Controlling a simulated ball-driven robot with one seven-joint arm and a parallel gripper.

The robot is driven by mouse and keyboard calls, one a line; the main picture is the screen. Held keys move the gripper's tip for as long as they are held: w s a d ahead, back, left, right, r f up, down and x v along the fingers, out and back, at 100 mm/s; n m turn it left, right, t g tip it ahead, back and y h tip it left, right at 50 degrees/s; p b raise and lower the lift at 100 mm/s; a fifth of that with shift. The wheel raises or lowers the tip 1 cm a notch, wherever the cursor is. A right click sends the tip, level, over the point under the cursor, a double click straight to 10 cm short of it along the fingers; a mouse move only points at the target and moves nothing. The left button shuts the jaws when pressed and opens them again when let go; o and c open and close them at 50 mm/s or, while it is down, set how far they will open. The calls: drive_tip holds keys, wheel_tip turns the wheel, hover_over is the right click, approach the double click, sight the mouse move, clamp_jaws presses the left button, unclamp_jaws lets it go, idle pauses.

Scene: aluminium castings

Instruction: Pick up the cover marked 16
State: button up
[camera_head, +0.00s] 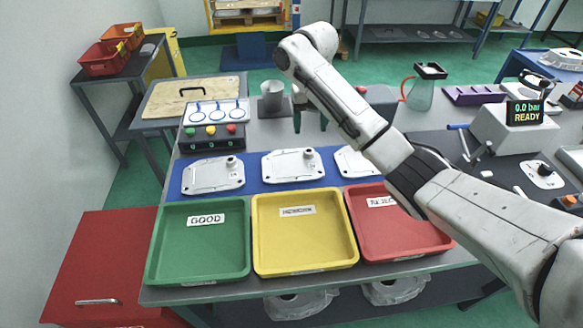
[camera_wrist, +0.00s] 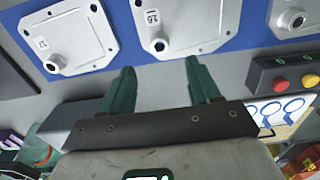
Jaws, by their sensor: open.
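The cover marked 16 (camera_wrist: 190,28) is a light grey casting with a raised round boss and corner holes. It lies on the blue mat (camera_wrist: 245,40) in the wrist view, its far part cut off by the frame edge. It matches the middle cover (camera_head: 285,167) in the head view, where its number is too small to read. My gripper (camera_wrist: 160,72) is open and empty, its two green fingers apart and pointing toward that cover. In the head view my gripper (camera_head: 310,123) hangs beyond the mat, behind the middle cover and apart from it.
A cover marked 17 (camera_wrist: 68,42) lies beside it, partly behind my arm in the head view (camera_head: 352,163). Another cover (camera_head: 213,177) lies at left. Green (camera_head: 200,250), yellow (camera_head: 300,240) and red (camera_head: 385,235) trays stand in front, empty where visible. A button box (camera_head: 212,140) and a grey cup (camera_head: 272,95) stand near my gripper.

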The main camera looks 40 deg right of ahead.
sight(309, 148)
wheel_tip(309, 148, down, 9)
drive_tip(key=shift+d+f+p, duration=0.1)
drive_tip(key=shift+d+p, duration=0.05)
drive_tip(key=shift+p, duration=0.15)
drive_tip(key=shift+c, duration=0.3)
drive_tip(key=shift+w, duration=0.1)
clamp_jaws()
idle(0.3)
